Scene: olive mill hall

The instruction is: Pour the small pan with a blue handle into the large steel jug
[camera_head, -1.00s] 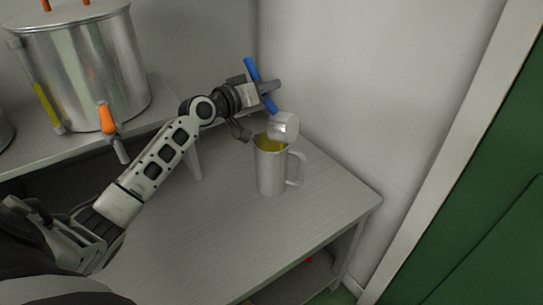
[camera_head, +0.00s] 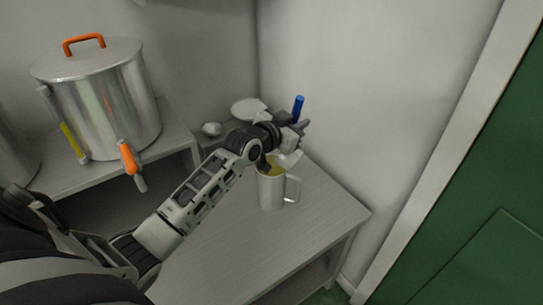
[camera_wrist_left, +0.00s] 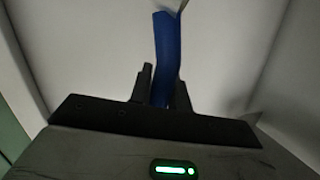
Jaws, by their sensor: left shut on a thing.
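The large steel jug (camera_head: 271,194) stands upright on the table, with its handle to the right and yellowish liquid showing at its mouth. My left gripper (camera_head: 301,128) is just above and behind the jug, shut on the blue handle (camera_head: 298,107) of the small pan. In the left wrist view the blue handle (camera_wrist_left: 167,60) stands between the two fingers (camera_wrist_left: 162,88). The pan (camera_head: 290,159) is tilted at the jug's rim, mostly hidden by my gripper. I cannot tell whether anything is flowing from it. My right gripper is not in view.
A big lidded steel vessel (camera_head: 105,105) with an orange-handled tap (camera_head: 127,158) stands on a raised shelf at the left. A white dish (camera_head: 249,108) and a small pale object (camera_head: 212,129) lie behind my arm. A wall closes the right; the table front (camera_head: 225,255) is clear.

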